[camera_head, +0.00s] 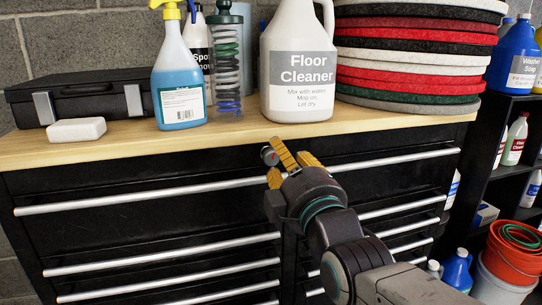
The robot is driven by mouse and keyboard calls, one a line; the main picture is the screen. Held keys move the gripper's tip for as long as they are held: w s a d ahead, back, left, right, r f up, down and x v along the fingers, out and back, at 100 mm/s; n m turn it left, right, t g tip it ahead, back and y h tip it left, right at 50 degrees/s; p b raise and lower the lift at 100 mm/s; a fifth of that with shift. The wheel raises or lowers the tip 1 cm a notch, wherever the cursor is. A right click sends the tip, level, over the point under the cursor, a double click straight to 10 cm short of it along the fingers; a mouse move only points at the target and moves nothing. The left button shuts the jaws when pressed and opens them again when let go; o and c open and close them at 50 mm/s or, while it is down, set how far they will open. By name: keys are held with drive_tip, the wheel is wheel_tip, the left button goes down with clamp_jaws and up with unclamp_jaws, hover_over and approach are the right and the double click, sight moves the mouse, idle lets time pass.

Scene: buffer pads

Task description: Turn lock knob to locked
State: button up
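The lock knob (269,155) is a small round grey piece with a reddish mark, on the front of the black drawer cabinet (140,178) just below the wooden top. My gripper (291,150) is in front of the cabinet, close beside the knob on its right. Its yellow fingers stand apart, with a gap between them, and I see nothing held. The left finger overlaps the knob's right edge in the picture; I cannot tell whether they touch. The knob's exact turn is too small to read.
On the wooden top (130,143) stand a blue spray bottle (180,85), a spring in a clear tube (227,75), a Floor Cleaner jug (298,70) and stacked round pads (410,60). Long silver drawer handles (140,196) cross the front. Shelves and buckets (512,252) are at right.

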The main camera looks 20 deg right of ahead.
sight(273, 158)
drive_tip(key=f+n, duration=0.1)
drive_tip(key=n, duration=0.6)
drive_tip(key=w+f+n+g+b, duration=0.1)
drive_tip(key=n, duration=0.6)
drive_tip(key=w+f+n+b, duration=0.1)
drive_tip(key=n, duration=0.6)
drive_tip(key=shift+w+f, duration=0.15)
drive_tip(key=shift+w, duration=0.05)
drive_tip(key=shift+w+r+b, duration=0.15)
drive_tip(key=shift+w+b, duration=0.15)
drive_tip(key=shift+w, duration=1.05)
drive_tip(key=shift+w+r+b, duration=0.1)
drive_tip(key=shift+w+b, duration=0.15)
drive_tip(key=shift+w, duration=1.1)
drive_tip(key=shift+c, duration=0.3)
